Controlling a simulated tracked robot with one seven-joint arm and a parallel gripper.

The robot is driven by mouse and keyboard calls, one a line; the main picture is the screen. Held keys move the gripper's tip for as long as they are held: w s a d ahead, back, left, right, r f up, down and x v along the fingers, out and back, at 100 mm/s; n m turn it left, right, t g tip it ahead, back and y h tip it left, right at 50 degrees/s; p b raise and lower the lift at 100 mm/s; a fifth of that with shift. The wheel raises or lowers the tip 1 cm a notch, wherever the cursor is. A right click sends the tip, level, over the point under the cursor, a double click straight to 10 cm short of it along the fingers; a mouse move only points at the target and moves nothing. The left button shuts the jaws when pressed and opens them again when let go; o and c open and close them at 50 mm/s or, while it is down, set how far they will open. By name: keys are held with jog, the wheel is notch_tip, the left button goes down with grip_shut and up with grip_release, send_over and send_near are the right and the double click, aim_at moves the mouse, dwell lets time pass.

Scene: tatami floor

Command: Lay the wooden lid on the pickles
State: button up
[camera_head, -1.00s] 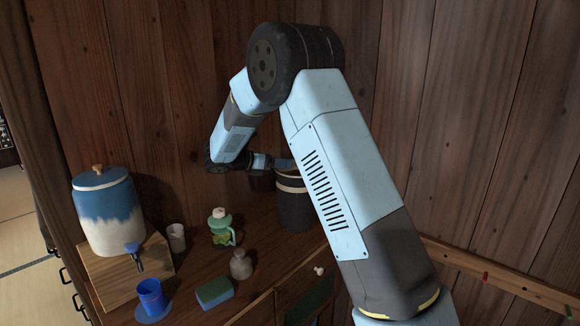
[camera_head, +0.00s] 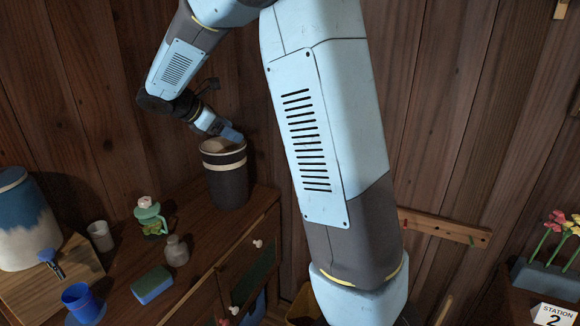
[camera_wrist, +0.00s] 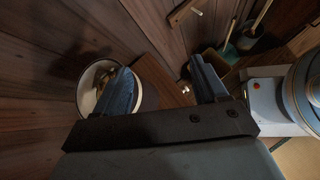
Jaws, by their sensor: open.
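A dark round crock (camera_head: 228,185) with a cream band stands at the back of the wooden cabinet top. In the wrist view the crock (camera_wrist: 88,104) shows its pale rim and shadowed inside. A brownish patch (camera_wrist: 92,72) lies within it; I cannot tell whether it is pickles or wood. My gripper (camera_head: 231,133) is over the crock's mouth in the head view. In the wrist view my gripper (camera_wrist: 160,64) is open, its left finger across the crock and its right finger outside it. Nothing shows between the fingers. I cannot make out a separate wooden lid.
A flower planter (camera_head: 548,282) is at right.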

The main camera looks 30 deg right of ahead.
jog(key=s+d+r+m+t+y, duration=0.1)
jog(key=s+m+y, duration=0.4)
jog(key=s+m, duration=0.4)
jog(key=s+d+r+m+t+y, duration=0.1)
jog(key=s+m+y, duration=0.3)
jog(key=s, duration=1.9)
jog(key=d+m+t, duration=0.1)
jog(key=m, duration=0.4)
jog(key=shift+r+y, duration=0.25)
jog(key=shift+y, duration=0.15)
